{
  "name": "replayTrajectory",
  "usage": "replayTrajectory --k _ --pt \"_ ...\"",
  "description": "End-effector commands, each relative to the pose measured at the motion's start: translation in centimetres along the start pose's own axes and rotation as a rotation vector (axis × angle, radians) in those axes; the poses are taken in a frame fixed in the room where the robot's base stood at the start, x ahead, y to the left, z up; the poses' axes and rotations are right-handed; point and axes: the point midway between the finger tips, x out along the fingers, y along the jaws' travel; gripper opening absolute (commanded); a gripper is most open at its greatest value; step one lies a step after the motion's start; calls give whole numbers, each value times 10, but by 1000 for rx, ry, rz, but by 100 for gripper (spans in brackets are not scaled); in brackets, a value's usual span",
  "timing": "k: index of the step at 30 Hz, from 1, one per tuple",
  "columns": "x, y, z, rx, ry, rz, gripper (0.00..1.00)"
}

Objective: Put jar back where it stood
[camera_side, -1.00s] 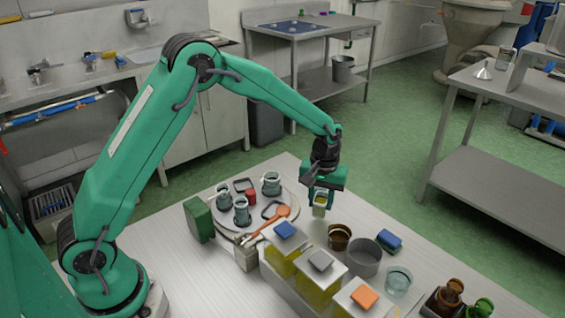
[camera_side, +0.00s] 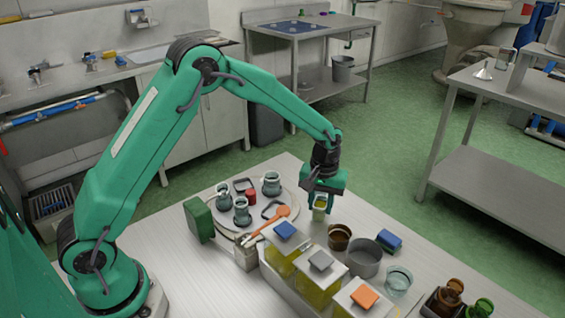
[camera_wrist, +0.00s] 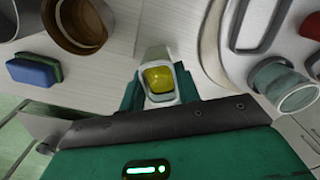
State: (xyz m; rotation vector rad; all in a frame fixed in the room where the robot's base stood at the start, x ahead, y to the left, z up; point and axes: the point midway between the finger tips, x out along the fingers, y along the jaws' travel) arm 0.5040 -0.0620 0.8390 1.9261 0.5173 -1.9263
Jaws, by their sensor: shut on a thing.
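My gripper (camera_side: 321,198) is over the table near its far edge, shut on a small clear jar (camera_side: 320,208) with yellow content. In the wrist view the jar (camera_wrist: 160,82) sits between the fingers, its open top and yellow content facing the camera. Its lower part is hidden in the side view, so I cannot tell whether it touches the table. A round tray (camera_side: 287,219) with several glass jars is left of my gripper. A brown pot (camera_side: 339,236) is close by on the near right.
A grey metal pot (camera_side: 366,262), a blue sponge (camera_side: 389,240) and a clear glass (camera_side: 398,280) stand to the right.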

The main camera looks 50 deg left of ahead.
Motion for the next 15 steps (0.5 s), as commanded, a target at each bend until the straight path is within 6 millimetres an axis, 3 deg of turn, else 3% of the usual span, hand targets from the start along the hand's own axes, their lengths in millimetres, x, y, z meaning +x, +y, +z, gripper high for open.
replayTrajectory --k 15 --pt "3 0 0 0 -1 -1 15"
